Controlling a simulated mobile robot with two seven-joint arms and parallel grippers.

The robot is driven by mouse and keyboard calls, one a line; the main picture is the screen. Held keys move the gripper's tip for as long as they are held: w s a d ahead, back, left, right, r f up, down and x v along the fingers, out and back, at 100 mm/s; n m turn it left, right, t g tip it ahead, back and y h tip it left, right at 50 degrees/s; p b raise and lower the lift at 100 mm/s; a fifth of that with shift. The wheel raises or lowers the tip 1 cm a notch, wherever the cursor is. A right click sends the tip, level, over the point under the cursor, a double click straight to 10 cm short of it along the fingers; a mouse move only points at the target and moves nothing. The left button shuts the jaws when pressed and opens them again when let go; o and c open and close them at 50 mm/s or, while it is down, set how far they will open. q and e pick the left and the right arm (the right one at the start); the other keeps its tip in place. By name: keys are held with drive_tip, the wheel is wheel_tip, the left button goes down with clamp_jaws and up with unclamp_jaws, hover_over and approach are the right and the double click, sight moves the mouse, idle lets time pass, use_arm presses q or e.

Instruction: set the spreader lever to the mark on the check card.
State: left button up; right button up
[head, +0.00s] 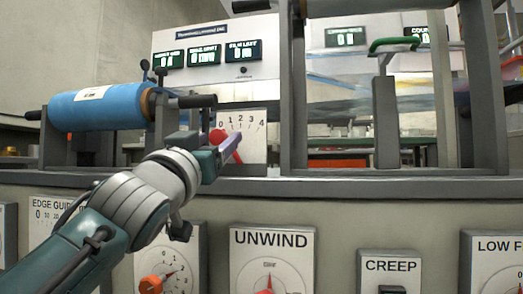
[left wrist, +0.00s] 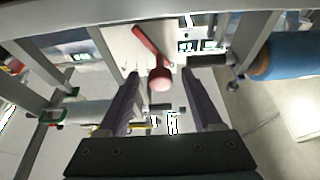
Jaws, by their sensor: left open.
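The spreader lever is red with a round knob (head: 217,136), in front of a white scale plate (head: 255,148) marked 0 to 4. The knob shows below the 0 and 1 end of the scale. My left gripper (head: 236,143) is open at the lever and hides part of it and the lower scale. In the left wrist view the knob (left wrist: 160,79) lies between the two open fingers (left wrist: 161,74), with a gap on each side. The red rod (left wrist: 144,40) runs up and left from it. I cannot make out the check card. My right gripper is not in view.
A blue film roll (head: 105,108) sits left of the scale plate. A grey frame post (head: 298,100) stands close on the right. Below is a panel with an UNWIND dial (head: 270,275), a CREEP switch (head: 391,266) and other knobs. Green displays (head: 205,57) are behind.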

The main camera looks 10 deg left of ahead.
use_arm(q)
drive_tip(key=shift+x, duration=0.85)
clamp_jaws()
